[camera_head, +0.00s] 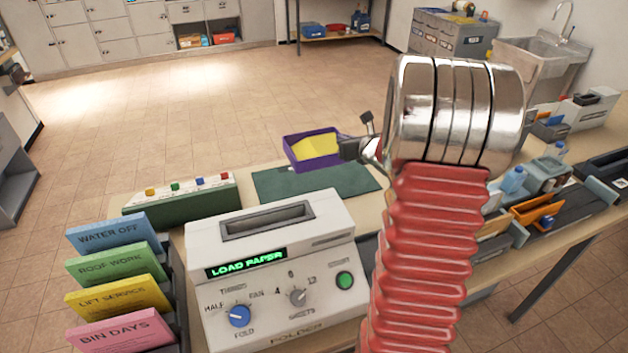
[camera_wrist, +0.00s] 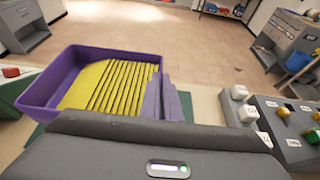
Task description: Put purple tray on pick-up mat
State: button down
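The purple tray (camera_head: 298,163) holds a yellow stack and is at the far edge of the green mat (camera_head: 330,183). In the wrist view the tray (camera_wrist: 40,92) fills the left, with several yellow ridged pieces inside. My gripper (camera_head: 346,146) is at the tray's right wall. In the wrist view my gripper's fingers (camera_wrist: 165,103) look closed on that wall. The tray looks roughly level; whether it rests on the mat or hangs just above it is hard to tell. Part of the mat is hidden under the tray.
A folding machine (camera_head: 275,260) reading "LOAD PAPER" stands in front of the mat. A green button box (camera_head: 180,198) is at left, near several coloured cards (camera_head: 118,300). Organisers and bottles (camera_head: 545,175) crowd the bench at right. Open floor lies beyond the bench.

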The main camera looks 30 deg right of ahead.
jog(key=shift+s+d+f, duration=0.15)
jog(key=shift+s+f, duration=0.05)
jog(key=shift+f, duration=0.75)
jog(key=shift+f, duration=3.1)
jog(key=shift+f, duration=0.15)
jog(key=shift+f, duration=1.7)
jog(key=c, duration=2.5)
grip_release()
jog(key=shift+f, duration=0.1)
jog(key=o, duration=0.5)
